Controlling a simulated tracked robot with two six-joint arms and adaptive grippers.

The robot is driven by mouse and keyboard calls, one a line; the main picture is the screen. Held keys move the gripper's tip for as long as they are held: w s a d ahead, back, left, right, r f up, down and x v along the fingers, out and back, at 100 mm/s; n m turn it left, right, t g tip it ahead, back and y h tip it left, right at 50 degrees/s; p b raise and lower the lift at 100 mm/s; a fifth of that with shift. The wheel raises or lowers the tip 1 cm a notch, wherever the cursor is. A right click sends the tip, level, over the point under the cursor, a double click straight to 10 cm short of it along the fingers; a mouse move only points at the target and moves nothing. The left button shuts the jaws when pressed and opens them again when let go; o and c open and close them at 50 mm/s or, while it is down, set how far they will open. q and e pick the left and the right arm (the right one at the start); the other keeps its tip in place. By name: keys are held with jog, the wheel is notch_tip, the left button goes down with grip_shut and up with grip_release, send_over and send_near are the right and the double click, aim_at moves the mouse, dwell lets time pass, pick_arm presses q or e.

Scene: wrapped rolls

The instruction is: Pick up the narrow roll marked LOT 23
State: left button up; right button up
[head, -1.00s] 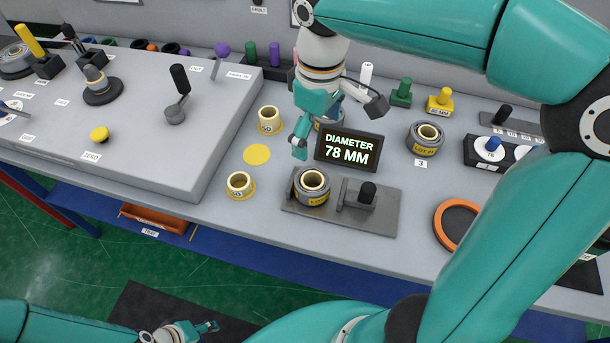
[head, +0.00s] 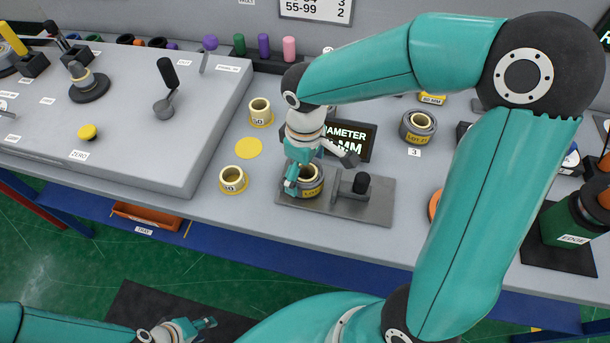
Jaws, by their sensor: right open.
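A grey roll with a pale core and a yellow label (head: 311,189) stands upright on the grey gauge plate (head: 376,209). Its label is partly covered and too small to read for sure. My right gripper (head: 318,171) is open just above this roll, one finger at its left and the other towards the display; I cannot tell if they touch. Another wrapped roll (head: 417,129) with a yellow LOT label stands further right, behind a tag marked 3. Its full number is not readable. My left gripper (head: 196,328) is low at the bottom, away from the bench; its jaws are unclear.
The diameter display (head: 366,139) stands close behind the gauge, partly hidden by my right gripper. Two cream cores marked 50 stand left, one at the back (head: 260,113) and one in front (head: 233,180), with a yellow disc (head: 248,148) between them. A black-knobbed slider (head: 360,186) sits beside the roll.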

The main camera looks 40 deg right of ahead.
jog(key=shift+f, duration=0.5)
jog(key=c, duration=1.4)
jog(key=shift+r, duration=0.2)
